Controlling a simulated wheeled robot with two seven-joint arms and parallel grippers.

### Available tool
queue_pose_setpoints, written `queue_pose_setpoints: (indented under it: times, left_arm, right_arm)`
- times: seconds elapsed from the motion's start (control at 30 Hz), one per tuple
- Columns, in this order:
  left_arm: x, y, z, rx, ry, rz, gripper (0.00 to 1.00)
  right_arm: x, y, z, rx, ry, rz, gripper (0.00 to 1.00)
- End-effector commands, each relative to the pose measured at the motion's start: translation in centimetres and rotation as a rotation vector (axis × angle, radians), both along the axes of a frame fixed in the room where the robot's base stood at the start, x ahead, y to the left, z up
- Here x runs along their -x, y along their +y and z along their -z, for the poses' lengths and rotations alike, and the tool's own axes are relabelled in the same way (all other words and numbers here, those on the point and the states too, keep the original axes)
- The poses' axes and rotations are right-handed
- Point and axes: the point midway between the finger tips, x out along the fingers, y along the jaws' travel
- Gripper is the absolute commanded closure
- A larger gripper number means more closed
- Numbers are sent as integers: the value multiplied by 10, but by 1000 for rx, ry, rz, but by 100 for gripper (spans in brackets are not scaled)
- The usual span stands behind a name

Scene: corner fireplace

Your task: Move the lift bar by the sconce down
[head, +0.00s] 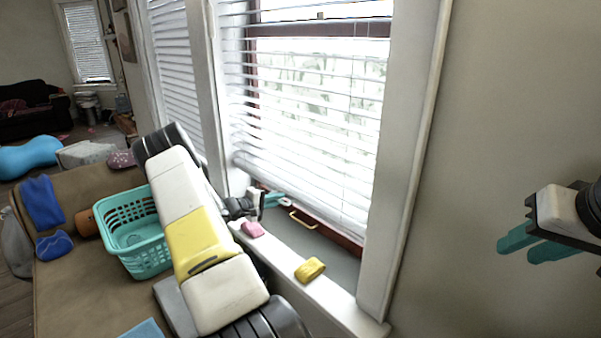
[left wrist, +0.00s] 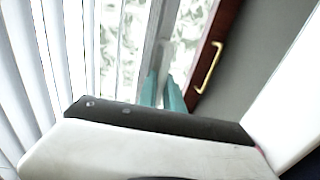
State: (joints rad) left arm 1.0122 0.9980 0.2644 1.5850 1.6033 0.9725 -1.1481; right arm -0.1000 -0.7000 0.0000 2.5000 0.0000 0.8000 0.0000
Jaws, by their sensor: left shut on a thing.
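My left gripper (head: 270,199) is at this lower edge. In the left wrist view its teal fingertips (left wrist: 163,88) are closed together on the pale bar (left wrist: 161,55), which runs up between them. The exact contact is partly hidden by the fingers. My right gripper (head: 535,245) is open and empty in front of the bare wall at the right. I see no sconce.
A brass handle (head: 302,219) is on the dark red window frame below the blind. A pink block (head: 253,229) and a yellow sponge (head: 310,269) lie on the white sill. A teal basket (head: 146,260) stands on the brown surface at left.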

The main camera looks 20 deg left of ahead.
Motion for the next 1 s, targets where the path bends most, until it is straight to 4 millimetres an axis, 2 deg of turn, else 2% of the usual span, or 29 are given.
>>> queue_pose_setpoints:
  times: [0.03, 0.1, 0.2, 0.4, 0.63, 1.0]
  left_arm:
    - [2, -1, 22, 6, 8, -1, 100]
    - [2, -1, 44, 6, 8, -1, 100]
    - [2, -1, 70, 5, 6, 0, 100]
    - [2, -1, 109, 2, 5, 1, 100]
    - [1, 0, 128, 1, 5, 2, 100]
    - [1, 0, 131, 1, 4, 1, 100]
  right_arm:
    - [0, 0, 0, 0, 0, 0, 68]
    - [0, 0, 0, 0, 0, 0, 68]
    - [0, 0, 0, 0, 0, 0, 68]
    - [0, 0, 0, 0, 0, 0, 68]
    - [0, 0, 0, 0, 0, 0, 68]
    - [0, 0, 0, 0, 0, 0, 68]
